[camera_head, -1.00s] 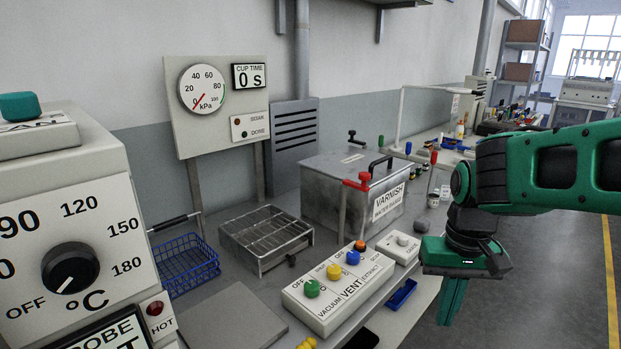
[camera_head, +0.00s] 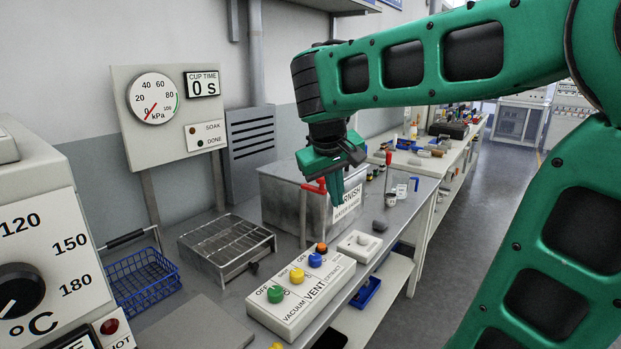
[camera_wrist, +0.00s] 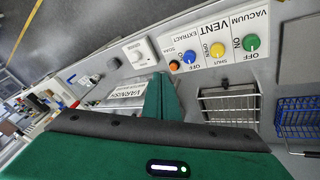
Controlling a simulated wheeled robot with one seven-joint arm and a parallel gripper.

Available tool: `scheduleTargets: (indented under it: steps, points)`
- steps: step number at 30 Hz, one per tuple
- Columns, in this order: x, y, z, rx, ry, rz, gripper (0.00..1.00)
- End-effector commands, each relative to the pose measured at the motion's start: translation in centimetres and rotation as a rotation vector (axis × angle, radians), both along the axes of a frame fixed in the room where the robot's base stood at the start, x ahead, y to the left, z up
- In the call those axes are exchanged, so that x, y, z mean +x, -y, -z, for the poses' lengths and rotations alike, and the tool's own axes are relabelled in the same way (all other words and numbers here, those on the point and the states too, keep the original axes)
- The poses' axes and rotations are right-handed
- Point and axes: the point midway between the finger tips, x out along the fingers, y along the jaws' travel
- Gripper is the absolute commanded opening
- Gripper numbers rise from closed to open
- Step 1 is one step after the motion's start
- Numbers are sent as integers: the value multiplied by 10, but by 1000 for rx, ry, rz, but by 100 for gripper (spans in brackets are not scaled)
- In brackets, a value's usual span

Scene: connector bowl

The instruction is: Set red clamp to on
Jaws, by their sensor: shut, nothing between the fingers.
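The red clamp (camera_head: 312,188) is a red handle at the front of the metal varnish tank (camera_head: 275,195), whose label reads VARNISH. My gripper (camera_head: 337,198) is shut and empty. It points down just right of the red handle in the head view and overlaps the tank's front and its label. Whether it touches the clamp, I cannot tell. In the wrist view my shut green fingers (camera_wrist: 160,95) stand beside the tank's label (camera_wrist: 128,92).
A vent control box (camera_head: 300,296) with green, yellow and blue knobs stands in front of the tank. A white knob box (camera_head: 360,244) is beside it. A wire rack (camera_head: 226,246) and blue basket (camera_head: 142,280) are at left. Another red-topped item (camera_head: 388,158) stands behind.

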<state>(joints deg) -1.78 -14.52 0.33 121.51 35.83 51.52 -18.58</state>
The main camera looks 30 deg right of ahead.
Motion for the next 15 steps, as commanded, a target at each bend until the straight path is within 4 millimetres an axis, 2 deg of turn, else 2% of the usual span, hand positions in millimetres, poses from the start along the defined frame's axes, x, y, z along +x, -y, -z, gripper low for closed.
scheduleTargets:
  steps: [1, 3, 6, 10, 15]
  points:
    - [30, -14, -18, -41, 26, -51, 0]
    - [59, -28, -39, -88, 57, -99, 0]
    - [85, -46, -59, -134, 88, -146, 0]
    - [100, -55, -69, -160, 106, -170, 0]
    - [107, -48, -56, -165, 104, -172, 0]
